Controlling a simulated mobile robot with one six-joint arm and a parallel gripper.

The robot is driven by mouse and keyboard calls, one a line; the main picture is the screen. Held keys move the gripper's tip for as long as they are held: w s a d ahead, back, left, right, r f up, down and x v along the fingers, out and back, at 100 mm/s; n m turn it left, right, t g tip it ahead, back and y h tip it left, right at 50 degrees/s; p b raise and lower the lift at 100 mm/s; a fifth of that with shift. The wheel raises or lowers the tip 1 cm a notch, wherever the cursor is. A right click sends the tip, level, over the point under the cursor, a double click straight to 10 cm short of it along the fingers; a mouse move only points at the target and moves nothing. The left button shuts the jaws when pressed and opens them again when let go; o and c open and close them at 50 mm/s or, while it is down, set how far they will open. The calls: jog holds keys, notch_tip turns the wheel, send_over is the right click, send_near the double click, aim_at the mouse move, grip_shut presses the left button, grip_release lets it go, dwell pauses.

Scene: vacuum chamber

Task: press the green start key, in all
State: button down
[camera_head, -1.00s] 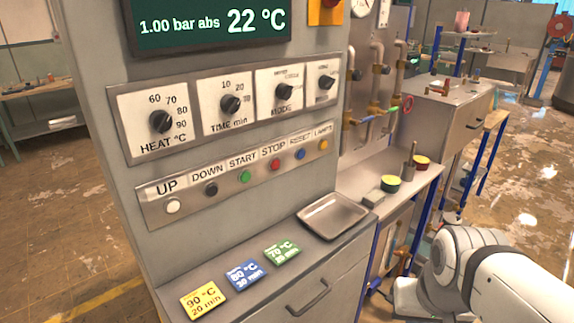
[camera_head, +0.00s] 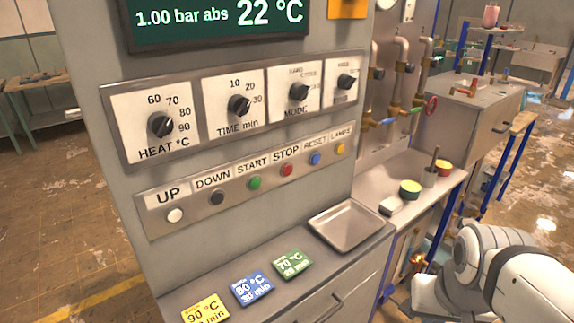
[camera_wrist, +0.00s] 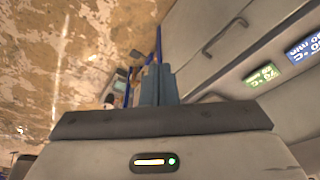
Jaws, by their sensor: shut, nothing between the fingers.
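The green START key (camera_head: 254,183) is a small round button on the metal key strip of the grey cabinet in the head view. It sits between the dark DOWN key (camera_head: 217,198) and the red STOP key (camera_head: 286,170). The white UP key (camera_head: 175,215), blue RESET key (camera_head: 315,159) and yellow LAMPS key (camera_head: 340,149) share the strip. My gripper (camera_wrist: 158,84) shows in the wrist view with its fingers together and empty. It is apart from the key strip, which is not in the wrist view. In the head view my white arm is at the lower right.
Above the strip are several dials and a display (camera_head: 218,20) reading 22 °C. A metal tray (camera_head: 345,246) and coloured cards, yellow (camera_head: 206,309), blue (camera_head: 251,289) and green (camera_head: 292,264), lie on the ledge below. A bench with pipes stands to the right.

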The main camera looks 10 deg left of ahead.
jog(key=shift+w+a, duration=0.2)
dwell(0.3)
jog(key=shift+f, duration=0.1)
